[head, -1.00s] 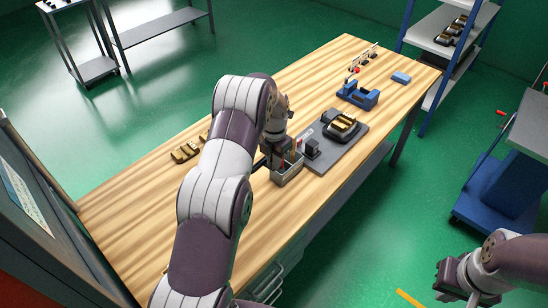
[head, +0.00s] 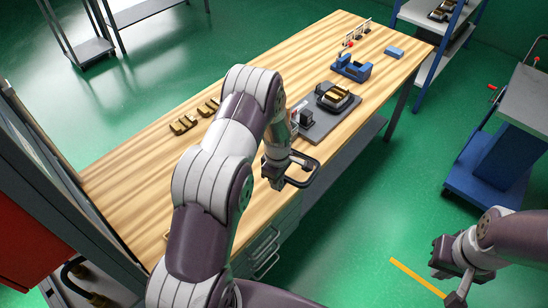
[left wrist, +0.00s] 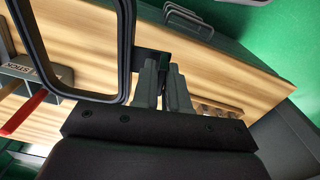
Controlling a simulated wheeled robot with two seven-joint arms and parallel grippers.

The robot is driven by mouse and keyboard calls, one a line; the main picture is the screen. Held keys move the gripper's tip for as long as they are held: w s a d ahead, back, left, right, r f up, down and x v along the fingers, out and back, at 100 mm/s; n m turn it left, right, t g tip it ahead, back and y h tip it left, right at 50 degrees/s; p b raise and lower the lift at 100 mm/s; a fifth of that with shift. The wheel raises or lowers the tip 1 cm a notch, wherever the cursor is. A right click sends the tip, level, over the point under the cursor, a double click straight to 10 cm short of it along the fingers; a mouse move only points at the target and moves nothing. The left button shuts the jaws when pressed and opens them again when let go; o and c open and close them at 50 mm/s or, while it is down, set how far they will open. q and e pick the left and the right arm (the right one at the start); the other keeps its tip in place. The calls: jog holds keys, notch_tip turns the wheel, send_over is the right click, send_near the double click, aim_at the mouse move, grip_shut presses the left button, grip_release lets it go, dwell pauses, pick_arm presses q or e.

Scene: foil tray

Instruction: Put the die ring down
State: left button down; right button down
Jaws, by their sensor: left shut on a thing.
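The die ring (head: 316,168) is a dark rounded-rectangular frame. My left gripper (head: 276,174) is shut on a small tab at one side of it. In the head view the ring appears held in the air over the workbench's front edge. In the left wrist view the ring (left wrist: 128,50) fills the upper left, its tab (left wrist: 150,62) between the fingers (left wrist: 165,88), with bench and floor behind it. My right gripper (head: 450,278) is at the lower right, over the green floor and away from the bench; its jaw opening is unclear.
The wooden workbench (head: 150,185) has a broad clear area to the left. Brass pieces (head: 183,125) lie near its back edge. A dark plate (head: 335,124) bears a small tray with brass pieces. A blue fixture (head: 351,68) stands farther right. A grey box (left wrist: 20,82) shows in the left wrist view.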

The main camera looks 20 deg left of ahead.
pick_arm(q)
jog(key=s+d+f+m, duration=0.5)
jog(key=s+f+m, duration=0.2)
jog(key=m, duration=0.9)
jog(key=shift+d+f+m, duration=0.15)
jog(key=shift+f+m, duration=0.15)
jog(key=shift+f, duration=0.4)
